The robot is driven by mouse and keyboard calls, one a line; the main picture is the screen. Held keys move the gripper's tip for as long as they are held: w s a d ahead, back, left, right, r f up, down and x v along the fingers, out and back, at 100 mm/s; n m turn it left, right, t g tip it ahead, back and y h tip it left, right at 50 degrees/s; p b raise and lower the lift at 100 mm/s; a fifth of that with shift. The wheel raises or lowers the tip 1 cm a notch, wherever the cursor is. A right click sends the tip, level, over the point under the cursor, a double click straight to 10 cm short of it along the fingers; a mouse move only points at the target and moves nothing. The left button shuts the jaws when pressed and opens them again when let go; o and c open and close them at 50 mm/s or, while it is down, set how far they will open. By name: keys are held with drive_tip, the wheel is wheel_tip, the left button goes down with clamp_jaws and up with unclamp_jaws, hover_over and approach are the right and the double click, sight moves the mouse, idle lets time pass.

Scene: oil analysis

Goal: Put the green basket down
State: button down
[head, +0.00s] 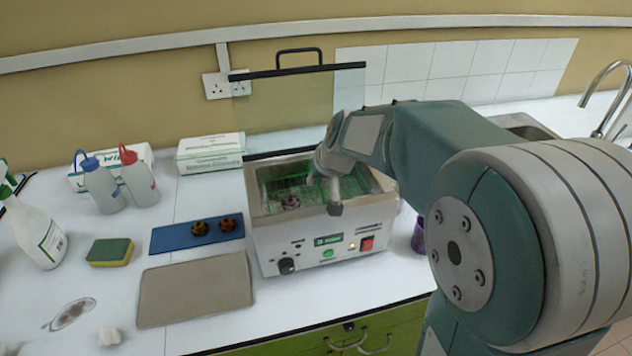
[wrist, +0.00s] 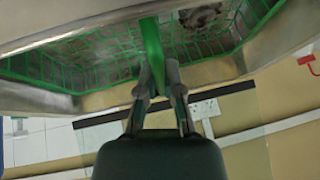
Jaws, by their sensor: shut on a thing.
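The green basket (head: 283,184) is a wire mesh basket inside the open metal tank of a bench-top bath (head: 322,246). In the wrist view the basket (wrist: 95,70) lies within the metal walls, with a green handle strip between my fingers. My gripper (wrist: 157,75) is shut on that handle. In the head view my gripper (head: 335,178) reaches down into the tank opening from the right. A greyish part (wrist: 202,16) sits in the basket. My arm hides the tank's right side, and I cannot tell whether the basket touches the tank floor.
The bath's clear lid (head: 290,105) stands raised behind. On the left are a blue tray (head: 170,240) with two brown parts, a beige mat (head: 195,290), a sponge (head: 110,252) and bottles (head: 102,185). A purple cup (head: 418,235) stands right of the bath.

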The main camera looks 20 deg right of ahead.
drive_tip(key=shift+f, duration=0.5)
drive_tip(key=c, duration=0.8)
unclamp_jaws()
drive_tip(key=v, duration=1.1)
drive_tip(key=s+a+f+h, duration=0.1)
drive_tip(key=s, duration=0.9)
drive_tip(key=s+f+h, duration=0.1)
drive_tip(key=s+f, duration=0.1)
drive_tip(key=s, duration=0.8)
drive_tip(key=shift+s+a+f+n, duration=0.25)
drive_tip(key=shift+a+f+n, duration=0.05)
drive_tip(key=shift+a, duration=0.1)
